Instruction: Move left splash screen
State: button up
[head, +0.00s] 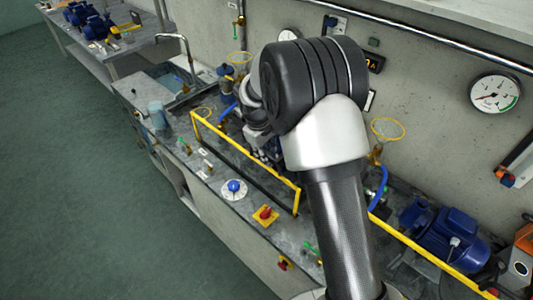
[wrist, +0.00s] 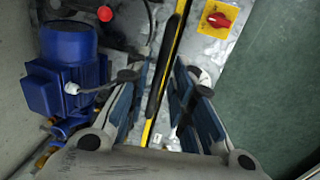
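The left splash screen (head: 246,156) stands on the bench in the head view. It has a yellow frame, a clear pane and a post at each end. In the wrist view a long yellow and black bar, which looks like this screen's frame (wrist: 173,62), runs between the fingers of my gripper (wrist: 160,100). My gripper is open, with a gap visible on both sides of the bar. Whether a finger touches it is unclear. In the head view my arm hides most of the gripper. A second yellow-framed screen (head: 428,255) stands to the right.
A blue pump motor (wrist: 72,68) lies left of the fingers. A red switch on a yellow plate (head: 265,215) and a blue knob (head: 234,186) sit on the bench front. Gauges (head: 494,93) hang on the wall. A sink (head: 172,78) is at far left; the green floor is clear.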

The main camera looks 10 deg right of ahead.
grip_shut()
dwell(0.4)
notch_tip(320, 180, up, 11)
jog(key=p, duration=0.7)
jog(key=shift+f, duration=0.2)
jog(key=shift+c, duration=1)
grip_release()
jog(key=shift+f, duration=0.2)
jog(key=o, duration=0.5)
